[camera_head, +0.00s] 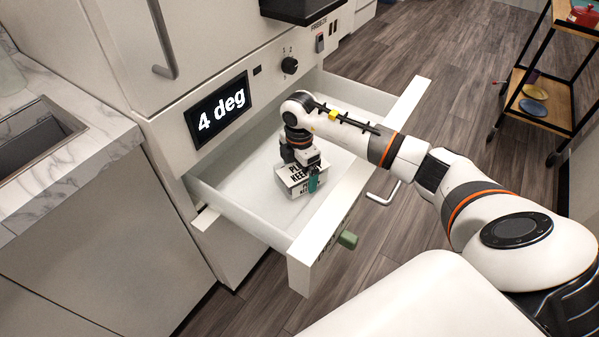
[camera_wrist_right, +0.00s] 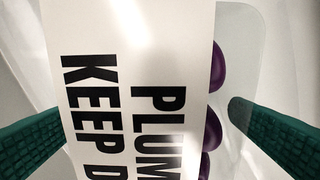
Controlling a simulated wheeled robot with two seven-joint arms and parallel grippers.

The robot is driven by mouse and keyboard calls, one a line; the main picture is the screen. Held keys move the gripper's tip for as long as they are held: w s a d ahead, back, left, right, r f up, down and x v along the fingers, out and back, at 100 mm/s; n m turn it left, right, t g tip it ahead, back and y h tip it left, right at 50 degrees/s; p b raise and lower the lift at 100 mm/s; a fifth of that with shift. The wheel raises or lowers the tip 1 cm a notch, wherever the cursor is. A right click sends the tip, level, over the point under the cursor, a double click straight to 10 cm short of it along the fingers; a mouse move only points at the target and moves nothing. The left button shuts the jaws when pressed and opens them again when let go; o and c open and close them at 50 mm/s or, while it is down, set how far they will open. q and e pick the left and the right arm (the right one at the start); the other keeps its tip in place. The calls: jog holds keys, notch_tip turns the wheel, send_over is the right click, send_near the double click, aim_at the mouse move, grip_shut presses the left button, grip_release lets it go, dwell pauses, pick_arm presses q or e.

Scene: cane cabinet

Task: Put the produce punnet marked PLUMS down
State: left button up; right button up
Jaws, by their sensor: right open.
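The punnet marked PLUMS (camera_head: 291,187) sits inside the pulled-out white drawer (camera_head: 245,200), seemingly on its floor. In the right wrist view its white card (camera_wrist_right: 125,60) reads PLUM and KEEP D, the rest cut off. Dark purple plums (camera_wrist_right: 213,125) show beside the card under a clear edge. My right gripper (camera_head: 304,180) is reaching down into the drawer at the punnet. In the wrist view its green fingers are apart, one on each side of the card. Whether either finger touches the punnet is unclear. My left gripper is out of view.
A display (camera_head: 220,108) on the cabinet above reads 4 deg. Bare drawer floor lies left of the punnet. A shelf cart (camera_head: 535,100) stands far right.

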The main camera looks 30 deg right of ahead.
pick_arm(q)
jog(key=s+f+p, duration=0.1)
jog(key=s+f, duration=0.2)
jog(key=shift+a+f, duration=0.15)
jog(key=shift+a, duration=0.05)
pick_arm(e)
notch_tip(320, 180, up, 11)
jog(key=shift+f, duration=0.2)
